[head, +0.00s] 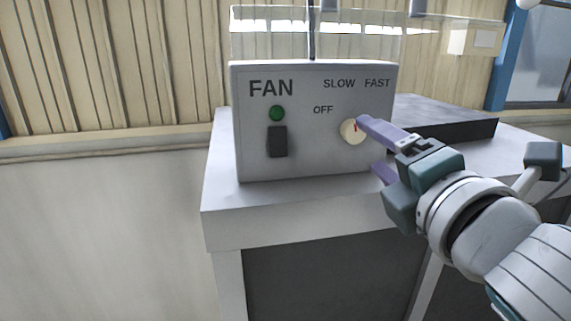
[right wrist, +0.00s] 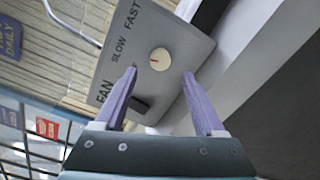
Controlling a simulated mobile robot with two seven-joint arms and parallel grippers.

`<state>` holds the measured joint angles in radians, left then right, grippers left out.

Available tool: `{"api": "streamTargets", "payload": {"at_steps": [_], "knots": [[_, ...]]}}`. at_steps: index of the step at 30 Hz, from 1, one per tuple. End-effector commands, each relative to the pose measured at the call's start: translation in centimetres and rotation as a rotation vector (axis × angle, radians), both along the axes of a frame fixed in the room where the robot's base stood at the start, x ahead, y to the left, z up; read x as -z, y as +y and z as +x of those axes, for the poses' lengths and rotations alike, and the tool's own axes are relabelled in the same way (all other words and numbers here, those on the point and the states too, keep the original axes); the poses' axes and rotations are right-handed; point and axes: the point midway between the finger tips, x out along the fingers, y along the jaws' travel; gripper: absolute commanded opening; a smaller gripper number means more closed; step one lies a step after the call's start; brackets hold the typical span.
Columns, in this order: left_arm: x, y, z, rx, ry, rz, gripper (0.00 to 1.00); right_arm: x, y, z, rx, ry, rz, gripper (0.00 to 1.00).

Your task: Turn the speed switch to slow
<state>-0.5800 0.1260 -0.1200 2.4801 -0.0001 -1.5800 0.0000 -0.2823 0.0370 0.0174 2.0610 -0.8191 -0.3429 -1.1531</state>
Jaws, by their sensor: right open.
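The speed switch is a round cream knob (head: 352,132) with a red mark, on the front of a grey fan control box (head: 300,165). The labels OFF, SLOW and FAST stand around its upper side. The right wrist view also shows the knob (right wrist: 161,60), its red mark on the side towards SLOW; I cannot tell the exact setting. My right gripper (head: 371,147) is open, its purple fingers pointing at the box. In the right wrist view the fingertips (right wrist: 160,73) are spread to either side of the knob, with a gap. One finger partly overlaps the knob's edge in the head view.
The box has a green lamp (head: 277,113) and a black rocker switch (head: 278,141) to the left of the knob. It stands on a white table (head: 225,200). A dark flat slab (head: 455,131) lies behind the gripper at right. The table's front edge is clear.

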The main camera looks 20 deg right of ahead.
Motion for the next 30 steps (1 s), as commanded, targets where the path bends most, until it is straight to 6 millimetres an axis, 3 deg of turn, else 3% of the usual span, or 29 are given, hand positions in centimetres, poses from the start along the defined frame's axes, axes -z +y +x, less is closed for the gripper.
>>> {"api": "streamTargets", "payload": {"at_steps": [3, 9, 25, 28, 30], "knots": [[1.1, 0.0, 0.0, 0.0, 0.0, 0.0, 0.0, 0.3, 0.5, -2.0, 0.0, 0.001, 0.001, 0.72], [1.8, 0.0, 0.0, 0.0, 0.0, 0.0, 0.0, 0.1, 1.0, -3.8, -0.001, 0.0, 0.0, 0.72], [1.7, -0.3, 0.0, -0.007, 0.001, -0.011, 0.0, -0.1, 1.1, -4.1, 0.001, 0.001, 0.002, 0.72], [1.3, -0.3, 0.0, -0.007, 0.001, -0.011, 0.0, 0.2, 0.7, -4.4, 0.024, 0.019, 0.089, 0.72], [0.5, -0.3, 0.0, -0.007, 0.001, -0.011, 0.0, 1.0, 0.2, -5.0, 0.075, 0.059, 0.26, 0.72]]}}
